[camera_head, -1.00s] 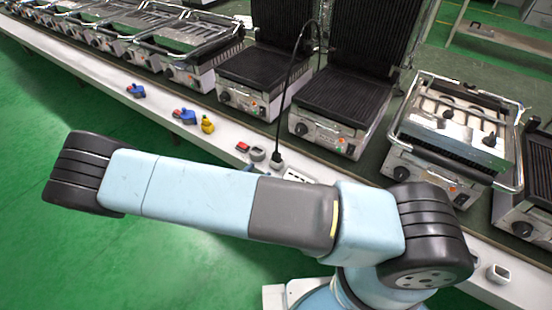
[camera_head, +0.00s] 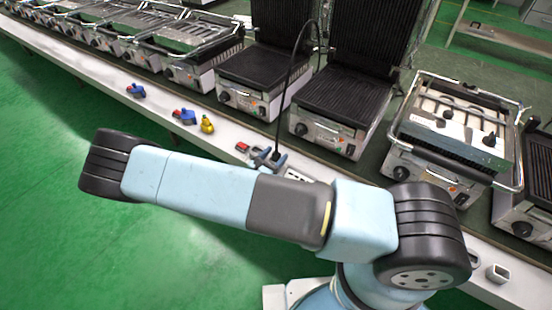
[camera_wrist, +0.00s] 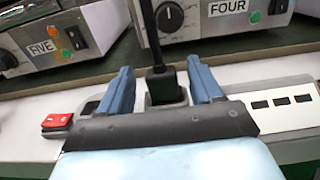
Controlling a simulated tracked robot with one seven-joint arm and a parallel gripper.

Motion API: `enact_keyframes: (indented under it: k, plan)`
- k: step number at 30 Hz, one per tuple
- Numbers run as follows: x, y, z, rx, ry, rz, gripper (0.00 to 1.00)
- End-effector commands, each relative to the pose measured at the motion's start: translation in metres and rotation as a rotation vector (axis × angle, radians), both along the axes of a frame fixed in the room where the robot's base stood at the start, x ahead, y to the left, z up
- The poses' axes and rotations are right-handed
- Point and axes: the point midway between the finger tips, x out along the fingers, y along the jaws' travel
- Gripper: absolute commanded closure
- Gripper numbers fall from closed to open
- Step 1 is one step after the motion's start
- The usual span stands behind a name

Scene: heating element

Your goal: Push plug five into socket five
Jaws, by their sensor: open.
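A black plug (camera_wrist: 161,82) with a black cable rising from it stands upright at a grey socket (camera_wrist: 180,97) in the wrist view. How deep it sits is hidden. No number shows on the plug or socket. My gripper (camera_wrist: 159,67) is open, with one blue finger on each side of the plug and a visible gap to it on both sides. In the head view, my gripper (camera_head: 267,157) is small, at the white ledge, partly hidden by my arm. The cable (camera_head: 280,110) runs up from there beside the tall grills.
Grills labelled FIVE (camera_wrist: 58,45) and FOUR (camera_wrist: 215,18) stand behind the ledge. A red switch (camera_wrist: 57,121) lies left of my gripper, and a white strip with dark slots (camera_wrist: 283,103) lies right. Blue and yellow pieces (camera_head: 207,124) sit farther left along the ledge (camera_head: 160,112).

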Motion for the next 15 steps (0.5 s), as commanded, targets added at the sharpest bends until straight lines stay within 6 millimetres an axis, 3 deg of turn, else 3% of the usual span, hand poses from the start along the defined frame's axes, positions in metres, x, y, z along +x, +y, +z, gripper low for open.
enact_keyframes:
  k: [6,13,15]
  plan:
    - [0.021,-0.017,0.000,0.000,0.000,0.000,0.35]
    - [0.023,-0.019,0.000,0.001,-0.001,0.000,0.35]
    - [0.023,-0.019,0.000,0.000,0.000,0.000,0.41]
